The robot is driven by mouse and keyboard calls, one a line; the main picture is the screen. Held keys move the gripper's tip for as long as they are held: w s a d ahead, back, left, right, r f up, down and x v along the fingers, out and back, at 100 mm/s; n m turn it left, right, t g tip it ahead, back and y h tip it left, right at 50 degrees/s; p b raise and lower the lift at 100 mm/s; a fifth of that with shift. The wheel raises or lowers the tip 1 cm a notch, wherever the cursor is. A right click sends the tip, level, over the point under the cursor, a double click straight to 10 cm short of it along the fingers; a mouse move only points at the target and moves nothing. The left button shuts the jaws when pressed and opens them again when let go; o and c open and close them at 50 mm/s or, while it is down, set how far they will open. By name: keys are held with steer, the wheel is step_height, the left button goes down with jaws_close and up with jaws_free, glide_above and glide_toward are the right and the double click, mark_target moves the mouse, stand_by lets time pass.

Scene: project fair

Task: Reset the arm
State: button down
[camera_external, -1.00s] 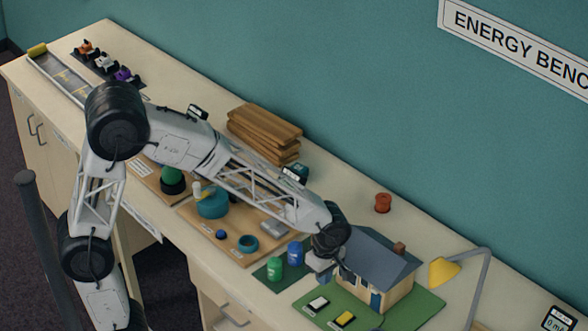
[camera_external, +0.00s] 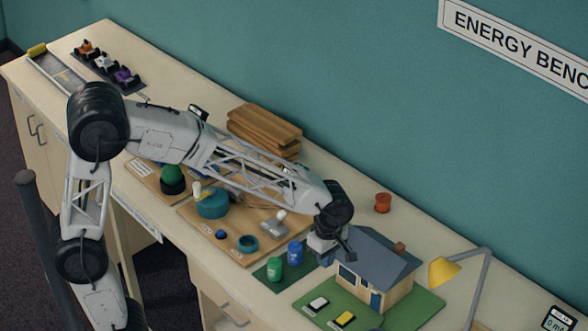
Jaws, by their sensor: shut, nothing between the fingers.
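My gripper (camera_external: 345,254) is at the end of my arm, which reaches across the bench from the left. It hangs at the left side of the model house (camera_external: 375,268), near its roof, and is shut with nothing in it. Whether it touches the roof I cannot tell.
A wooden board with a teal pot (camera_external: 212,203) and a teal ring (camera_external: 248,243) lies under my forearm. Stacked planks (camera_external: 264,128) are behind it. A yellow lamp (camera_external: 443,270) and a red spool (camera_external: 383,203) stand to the right. Toy cars (camera_external: 104,62) sit far left.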

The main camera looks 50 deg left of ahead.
steer(key=s+a+r+m+t, duration=0.1)
steer(key=s+a+r+m, duration=0.3)
steer(key=s+a+m, duration=0.5)
steer(key=s+a+r+m+t, duration=0.2)
steer(key=s+a+r+m, duration=0.3)
steer(key=s+a+m, duration=0.4)
steer(key=s+a, duration=0.3)
steer(key=a, duration=0.3)
steer(key=shift+s, duration=0.25)
